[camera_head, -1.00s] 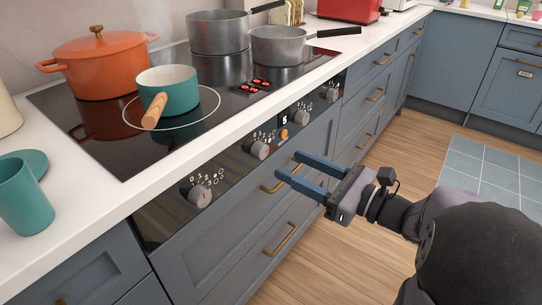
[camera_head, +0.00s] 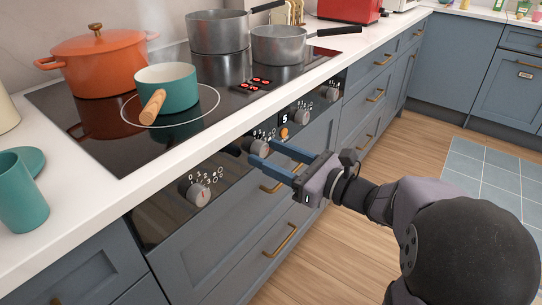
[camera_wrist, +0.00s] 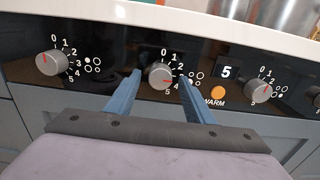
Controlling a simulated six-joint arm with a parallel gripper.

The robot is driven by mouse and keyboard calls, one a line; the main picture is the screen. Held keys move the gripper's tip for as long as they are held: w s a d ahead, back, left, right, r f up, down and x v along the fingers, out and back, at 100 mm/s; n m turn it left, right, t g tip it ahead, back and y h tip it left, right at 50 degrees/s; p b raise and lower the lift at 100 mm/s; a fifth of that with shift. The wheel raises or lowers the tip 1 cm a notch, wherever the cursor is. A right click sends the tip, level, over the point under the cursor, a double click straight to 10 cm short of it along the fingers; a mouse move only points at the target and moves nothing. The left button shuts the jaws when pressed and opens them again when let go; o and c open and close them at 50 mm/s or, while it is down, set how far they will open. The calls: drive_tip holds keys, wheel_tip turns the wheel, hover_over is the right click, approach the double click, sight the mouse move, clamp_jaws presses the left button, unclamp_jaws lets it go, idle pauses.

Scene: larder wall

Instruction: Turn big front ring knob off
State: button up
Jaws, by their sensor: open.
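A row of round grey knobs is on the black control panel (camera_head: 158,218). My gripper (camera_head: 261,151) is open, its blue fingers pointing at the second knob from the left (camera_head: 256,147). In the wrist view this knob (camera_wrist: 161,75) shows between the two fingertips (camera_wrist: 160,76), with no clear contact. Its red mark points right and slightly down, near 4. The leftmost knob (camera_head: 199,194) is free of the gripper. I cannot tell from the small ring symbols which knob is the big front ring's. A teal saucepan (camera_head: 178,88) stands on the white-outlined front ring.
The black hob (camera_head: 75,130) carries an orange pot (camera_head: 100,70) and two grey pans (camera_head: 218,35). The white counter edge (camera_head: 180,155) overhangs above the panel. Drawers with brass handles (camera_head: 280,240) lie below. An orange warm button (camera_wrist: 218,92) is right of the second knob.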

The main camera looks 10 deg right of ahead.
drive_tip(key=shift+w, duration=0.1)
drive_tip(key=c, duration=1)
drive_tip(key=shift+c, duration=0.2)
drive_tip(key=shift+f+n+b, duration=0.1)
drive_tip(key=shift+n+b, duration=0.3)
drive_tip(key=shift+b, duration=0.05)
drive_tip(key=n+b, duration=0.3)
drive_tip(key=b, duration=0.1)
drive_tip(key=shift+f, duration=0.2)
drive_tip(key=n+b, duration=0.6)
drive_tip(key=b, duration=0.1)
drive_tip(key=n+b, duration=0.5)
drive_tip(key=b, duration=0.2)
drive_tip(key=n+b, duration=0.1)
drive_tip(key=b, duration=0.1)
drive_tip(key=n+b, duration=0.1)
drive_tip(key=n, duration=0.1)
drive_tip(key=shift+r+b, duration=0.3)
drive_tip(key=shift+b, duration=0.05)
drive_tip(key=shift+r, duration=0.1)
